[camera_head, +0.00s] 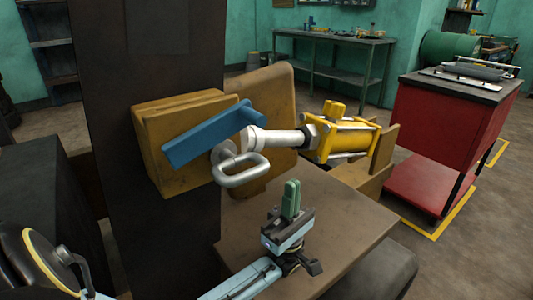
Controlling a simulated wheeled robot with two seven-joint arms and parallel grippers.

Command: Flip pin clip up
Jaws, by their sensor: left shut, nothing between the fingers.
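A silver metal loop, which looks like the pin clip (241,180), is at the middle of the head view. It sits below the right part of a blue bar (205,138) and points down and to the right. It lies at the end of a silver rod (278,141) that runs from a yellow cylinder (343,141). The pin itself is hard to make out. My left gripper (292,184) has its green fingers shut and empty, pointing up. It appears to the right of and lower than the loop, apart from it in the picture. My right gripper is out of view.
A yellow block (150,178) on a dark upright post (150,62) is behind the blue bar. A flat brown surface (335,212) is beneath the gripper. A red cart (441,136) stands at the right, and a green workbench (340,48) is at the back.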

